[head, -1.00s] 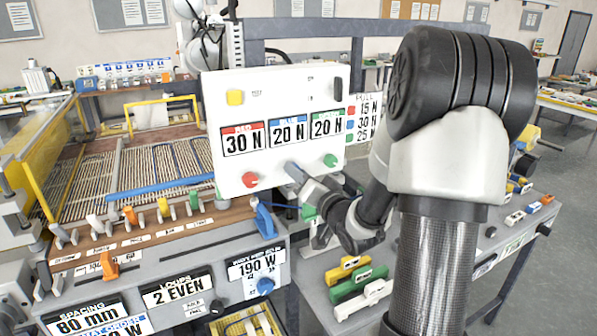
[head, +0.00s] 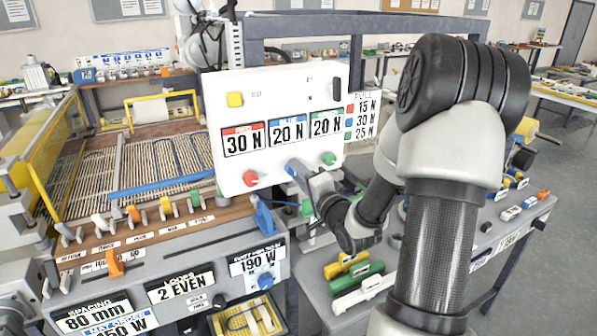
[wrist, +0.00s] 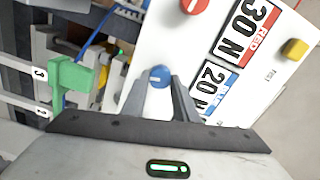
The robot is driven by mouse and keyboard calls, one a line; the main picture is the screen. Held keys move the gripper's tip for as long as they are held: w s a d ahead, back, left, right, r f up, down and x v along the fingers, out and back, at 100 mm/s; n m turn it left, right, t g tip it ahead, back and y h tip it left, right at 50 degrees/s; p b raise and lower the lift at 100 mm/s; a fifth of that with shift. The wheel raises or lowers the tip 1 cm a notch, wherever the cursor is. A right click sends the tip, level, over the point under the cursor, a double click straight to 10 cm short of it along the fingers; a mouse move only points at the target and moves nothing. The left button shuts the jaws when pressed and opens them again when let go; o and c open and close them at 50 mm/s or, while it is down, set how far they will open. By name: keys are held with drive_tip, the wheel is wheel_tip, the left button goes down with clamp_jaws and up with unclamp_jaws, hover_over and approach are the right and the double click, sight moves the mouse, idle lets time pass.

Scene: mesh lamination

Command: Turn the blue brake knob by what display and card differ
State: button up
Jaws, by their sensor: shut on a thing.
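The blue brake knob (wrist: 158,77) sits on the white panel (head: 228,88), between the red knob (head: 250,178) and the green knob (head: 328,159). My gripper (head: 294,171) is shut on the blue knob. In the wrist view my fingers (wrist: 158,92) reach either side of it; in the head view they mostly hide it. The display reads red 30 N (head: 243,142), blue 20 N (head: 287,131) and green 20 N (head: 326,122). The card (head: 364,117) beside the panel lists 15 N by red, 30 N by blue and 25 N by green.
A yellow button (head: 235,99) and a black switch (head: 337,89) are higher on the panel. A blue lever (head: 263,218) stands left below it. Yellow, green and white blocks (head: 356,281) lie on the bench below. A green part (wrist: 72,78) is close left in the wrist view.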

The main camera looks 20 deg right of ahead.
drive_tip(key=shift+r, duration=0.1)
idle(0.3)
drive_tip(key=o, duration=1)
drive_tip(key=shift+o, duration=0.3)
drive_tip(key=shift+s, duration=0.1)
